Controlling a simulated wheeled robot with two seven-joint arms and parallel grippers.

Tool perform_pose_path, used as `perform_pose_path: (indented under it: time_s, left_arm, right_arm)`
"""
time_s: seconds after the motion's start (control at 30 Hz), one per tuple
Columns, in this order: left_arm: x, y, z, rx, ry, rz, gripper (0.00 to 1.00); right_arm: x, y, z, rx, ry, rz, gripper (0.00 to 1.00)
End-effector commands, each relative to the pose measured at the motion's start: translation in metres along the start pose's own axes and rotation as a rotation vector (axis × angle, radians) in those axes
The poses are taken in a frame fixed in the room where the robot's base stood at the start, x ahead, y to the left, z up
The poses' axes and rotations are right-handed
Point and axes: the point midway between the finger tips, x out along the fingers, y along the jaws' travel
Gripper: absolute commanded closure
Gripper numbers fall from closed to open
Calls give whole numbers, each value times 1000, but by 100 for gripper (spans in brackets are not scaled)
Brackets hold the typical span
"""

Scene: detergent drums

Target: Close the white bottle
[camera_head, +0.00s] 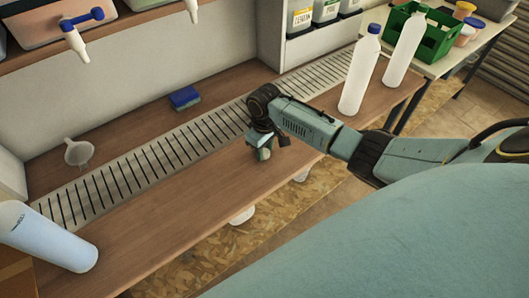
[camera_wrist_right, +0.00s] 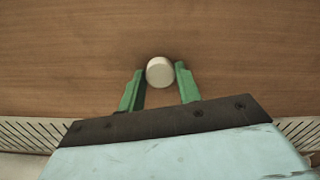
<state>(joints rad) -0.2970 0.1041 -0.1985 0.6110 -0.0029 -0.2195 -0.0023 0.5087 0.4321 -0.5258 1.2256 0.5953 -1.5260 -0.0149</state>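Two tall white bottles stand at the right end of the wooden counter in the head view. The nearer bottle (camera_head: 358,80) has a blue cap (camera_head: 374,28). The farther white bottle (camera_head: 403,52) shows no coloured cap; I cannot tell whether its top is open. My right gripper (camera_head: 262,152) points down at the counter, left of both bottles. In the right wrist view its green fingers (camera_wrist_right: 160,74) are apart, with a small round white cap-like piece (camera_wrist_right: 160,71) between their tips. Narrow gaps seem to show beside it. My left gripper is out of view.
A slotted drain strip (camera_head: 150,165) runs along the wooden counter (camera_head: 170,222). A green crate (camera_head: 440,42) is on the far right table.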

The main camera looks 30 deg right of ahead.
Motion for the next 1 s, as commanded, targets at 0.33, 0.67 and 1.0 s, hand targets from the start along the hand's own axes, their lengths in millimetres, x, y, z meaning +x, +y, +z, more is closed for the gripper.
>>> perform_pose_path:
  time_s: [0.33, 0.67, 1.0]
  left_arm:
    - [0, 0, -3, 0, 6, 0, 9]
    - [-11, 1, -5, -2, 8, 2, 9]
    - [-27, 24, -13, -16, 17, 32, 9]
  right_arm:
    - [0, 0, 0, 0, 0, 0, 91]
    - [-32, 1, -1, 0, 3, 1, 91]
    - [-92, 0, -1, 1, 2, 0, 91]
